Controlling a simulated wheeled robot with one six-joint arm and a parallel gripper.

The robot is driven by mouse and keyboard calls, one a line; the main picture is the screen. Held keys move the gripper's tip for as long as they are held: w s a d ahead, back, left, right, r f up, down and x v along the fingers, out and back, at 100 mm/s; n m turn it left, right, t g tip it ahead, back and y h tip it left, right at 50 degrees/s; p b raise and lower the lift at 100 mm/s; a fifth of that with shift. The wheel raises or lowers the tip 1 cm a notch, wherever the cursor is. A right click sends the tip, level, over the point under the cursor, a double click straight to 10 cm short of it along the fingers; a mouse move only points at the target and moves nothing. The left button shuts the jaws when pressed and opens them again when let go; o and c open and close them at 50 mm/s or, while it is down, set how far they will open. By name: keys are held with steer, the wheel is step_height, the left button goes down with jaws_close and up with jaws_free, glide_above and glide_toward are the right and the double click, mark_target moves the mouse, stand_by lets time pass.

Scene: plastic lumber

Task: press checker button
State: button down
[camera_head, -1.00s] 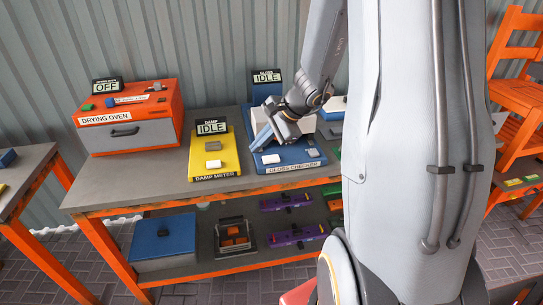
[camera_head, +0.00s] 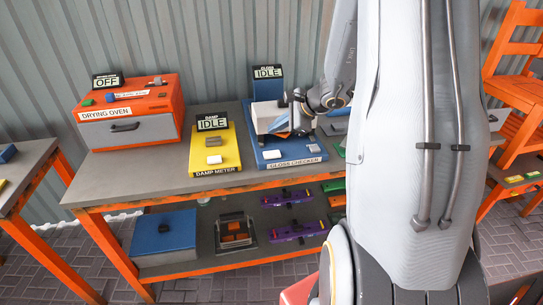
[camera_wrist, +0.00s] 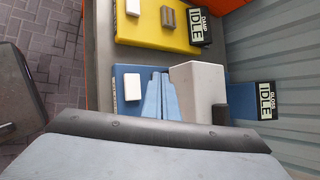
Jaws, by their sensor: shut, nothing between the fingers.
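The gloss checker (camera_head: 289,162) is a blue plate on the bench with a pale housing (camera_head: 264,112) and a sign reading IDLE (camera_head: 268,72). A white button (camera_head: 272,154) sits at its front left, and a small grey block (camera_head: 313,148) lies to the right of it. My gripper (camera_head: 280,125), with blue fingers, is shut and empty above the checker, behind the button in this view. In the wrist view the shut fingers (camera_wrist: 159,95) lie between the white button (camera_wrist: 132,86) and the pale housing (camera_wrist: 197,92). The grey block does not show there.
The yellow damp meter (camera_head: 214,160), also reading IDLE, stands just left of the checker. The orange drying oven (camera_head: 130,112) reads OFF at the bench's left. Below, a shelf holds a blue box (camera_head: 163,236) and purple parts (camera_head: 287,198). Bare bench top lies left of the damp meter.

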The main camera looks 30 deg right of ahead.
steer(key=b, duration=0.3)
glide_above(275, 155)
step_height(275, 155, down, 5)
steer(key=shift+w, duration=0.1)
steer(key=shift+f+b, duration=0.85)
steer(key=shift+b, duration=0.05)
steer(key=shift+f+b, duration=0.2)
steer(key=shift+b, duration=0.1)
stand_by(1.0)
steer(key=shift+f+b, duration=0.25)
steer(key=shift+b, duration=0.1)
steer(key=shift+f+b, duration=0.5)
steer(key=shift+b, duration=0.15)
stand_by(0.8)
stand_by(0.4)
steer(key=shift+r+p, duration=0.6)
steer(key=shift+r, duration=0.35)
steer(key=shift+r+p, duration=1.65)
steer(key=shift+r, duration=0.85)
